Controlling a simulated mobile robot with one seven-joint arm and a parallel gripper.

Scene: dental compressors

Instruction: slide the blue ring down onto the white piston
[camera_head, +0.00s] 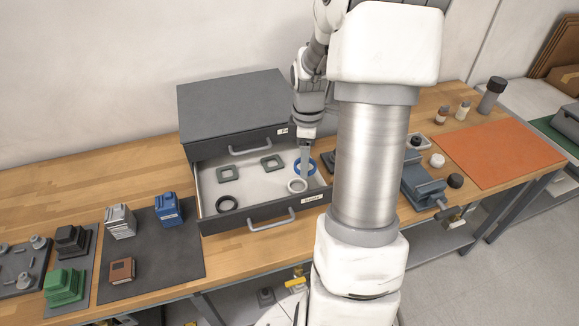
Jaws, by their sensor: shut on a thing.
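The blue ring (313,168) is at the right side of the open drawer. My gripper (304,172) points down into the drawer, its fingers shut on the blue ring. The fingers hide part of the ring, and I cannot tell whether it touches the drawer floor. A small white round part (437,160), possibly the white piston, stands on the bench to the right, beyond my arm column. It is too small to identify surely.
The open drawer (262,222) also holds a white ring (297,186), a black ring (227,204) and green-grey square frames (272,162). A blue-grey vise (423,183) and a black round part (455,181) stand right. The orange mat (500,150) is clear.

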